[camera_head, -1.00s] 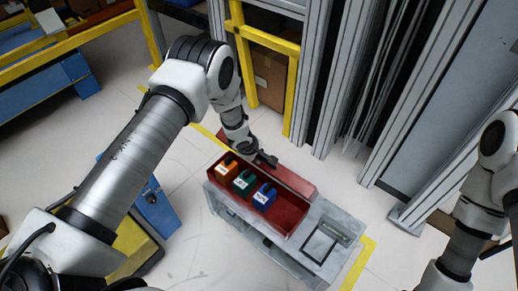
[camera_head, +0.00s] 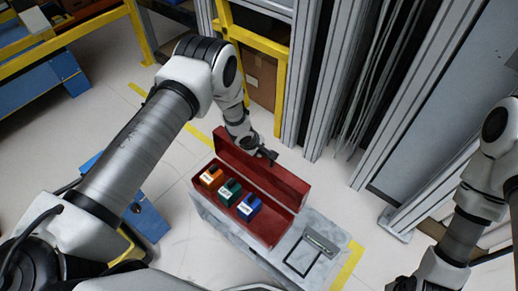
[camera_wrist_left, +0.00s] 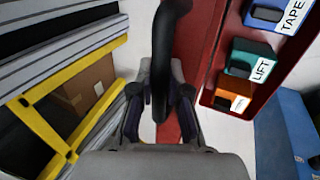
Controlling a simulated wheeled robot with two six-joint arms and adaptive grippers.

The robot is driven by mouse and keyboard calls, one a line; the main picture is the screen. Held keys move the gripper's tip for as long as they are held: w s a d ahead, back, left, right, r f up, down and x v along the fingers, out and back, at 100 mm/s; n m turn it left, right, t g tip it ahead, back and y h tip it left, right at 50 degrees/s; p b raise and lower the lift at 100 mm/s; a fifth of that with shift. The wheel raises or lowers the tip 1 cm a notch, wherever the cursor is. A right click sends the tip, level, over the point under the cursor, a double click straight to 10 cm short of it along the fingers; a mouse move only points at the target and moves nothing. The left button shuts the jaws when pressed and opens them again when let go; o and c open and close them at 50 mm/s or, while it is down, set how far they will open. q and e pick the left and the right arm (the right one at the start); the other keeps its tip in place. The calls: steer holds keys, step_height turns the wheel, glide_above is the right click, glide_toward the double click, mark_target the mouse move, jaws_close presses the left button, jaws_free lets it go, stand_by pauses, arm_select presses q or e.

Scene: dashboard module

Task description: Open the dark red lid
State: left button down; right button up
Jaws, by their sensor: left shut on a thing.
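The dark red lid (camera_head: 285,184) stands raised along the back edge of the dark red box (camera_head: 272,232), and the box is uncovered. My left gripper (camera_head: 266,154) is at the lid's far upper edge. In the left wrist view, the left gripper (camera_wrist_left: 160,105) is shut on a black curved bar (camera_wrist_left: 163,60), which looks like the lid's handle. The red lid (camera_wrist_left: 190,45) shows just behind and beside it. The fingertips are partly hidden by the bar. The right arm shows at the right, but its gripper is out of view.
Orange (camera_head: 211,177), green (camera_head: 230,191) and blue (camera_head: 249,206) blocks sit in the box. The box is on a grey bench (camera_head: 330,228) with a framed panel at its right. A yellow frame (camera_head: 279,90) and grey metal posts (camera_head: 324,80) stand behind the lid.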

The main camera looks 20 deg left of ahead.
stand_by(0.3)
arm_select(q)
steer(key=c, duration=1.1)
jaws_free()
steer(key=shift+c, duration=0.2)
steer(key=shift+r, duration=0.1)
steer(key=v, duration=1.1)
steer(key=shift+s+r, duration=0.15)
steer(key=shift+r, duration=0.25)
